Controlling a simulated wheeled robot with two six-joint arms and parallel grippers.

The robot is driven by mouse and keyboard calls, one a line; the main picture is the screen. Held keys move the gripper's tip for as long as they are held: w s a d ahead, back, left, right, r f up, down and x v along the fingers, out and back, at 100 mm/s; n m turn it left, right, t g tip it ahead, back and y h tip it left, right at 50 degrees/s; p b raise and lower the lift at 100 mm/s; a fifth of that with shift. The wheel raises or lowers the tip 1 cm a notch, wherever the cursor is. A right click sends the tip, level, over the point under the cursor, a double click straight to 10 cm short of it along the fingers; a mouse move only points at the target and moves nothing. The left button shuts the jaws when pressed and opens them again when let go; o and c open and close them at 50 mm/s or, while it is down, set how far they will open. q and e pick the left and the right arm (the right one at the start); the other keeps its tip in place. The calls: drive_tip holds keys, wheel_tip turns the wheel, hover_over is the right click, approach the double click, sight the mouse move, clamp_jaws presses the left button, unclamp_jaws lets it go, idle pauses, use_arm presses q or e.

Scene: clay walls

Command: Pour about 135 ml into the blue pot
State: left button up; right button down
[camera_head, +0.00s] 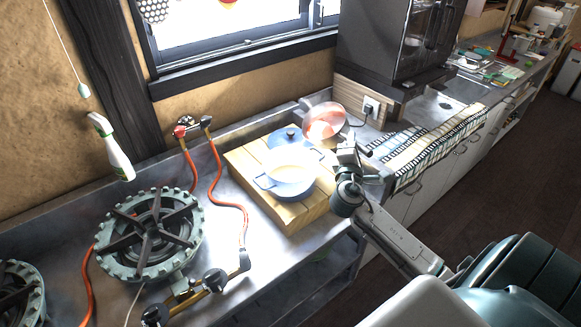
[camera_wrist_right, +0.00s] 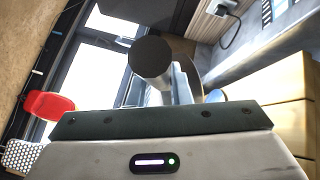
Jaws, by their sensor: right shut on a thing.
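The blue pot (camera_head: 291,191) stands upright on a wooden block, with a pale content inside. My right gripper (camera_head: 348,155) is to the right of the pot, just beyond the block's edge. It is shut on what looks like the dark handle (camera_wrist_right: 152,57) of a copper-pink vessel (camera_head: 326,122). That vessel is behind and to the right of the pot, its shiny inside facing the head camera. No stream into the pot can be made out. The fingertips are largely hidden in both views. My left gripper is out of view.
A blue lid (camera_head: 290,136) lies behind the pot on the wooden block (camera_head: 307,213). A gas burner (camera_head: 150,232) with red hoses stands left on the metal counter. A striped cloth (camera_head: 428,150) lies right.

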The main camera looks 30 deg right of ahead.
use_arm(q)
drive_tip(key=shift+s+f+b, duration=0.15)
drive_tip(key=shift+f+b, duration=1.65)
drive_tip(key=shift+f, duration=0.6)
use_arm(e)
drive_tip(key=shift+a+f+n+t+h, duration=0.2)
drive_tip(key=shift+a+n+t, duration=0.3)
drive_tip(key=shift+a, duration=0.2)
drive_tip(key=shift+a+f+n+t+h, duration=0.1)
drive_tip(key=shift+a+n+t+h, duration=0.1)
drive_tip(key=shift+a+n+t, duration=0.35)
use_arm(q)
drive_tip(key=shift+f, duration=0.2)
use_arm(e)
drive_tip(key=shift+a+r+n, duration=0.15)
drive_tip(key=shift+a+n, duration=0.1)
use_arm(q)
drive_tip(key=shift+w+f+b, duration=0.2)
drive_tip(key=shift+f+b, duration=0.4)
drive_tip(key=shift+b, duration=0.25)
use_arm(e)
drive_tip(key=shift+w+a+n+t, duration=0.1)
drive_tip(key=shift+a+n+t, duration=0.2)
drive_tip(key=shift+n, duration=0.1)
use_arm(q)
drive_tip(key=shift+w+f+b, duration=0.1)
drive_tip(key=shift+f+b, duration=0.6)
use_arm(e)
drive_tip(key=shift+a+f+n, duration=0.2)
drive_tip(key=shift+n, duration=0.2)
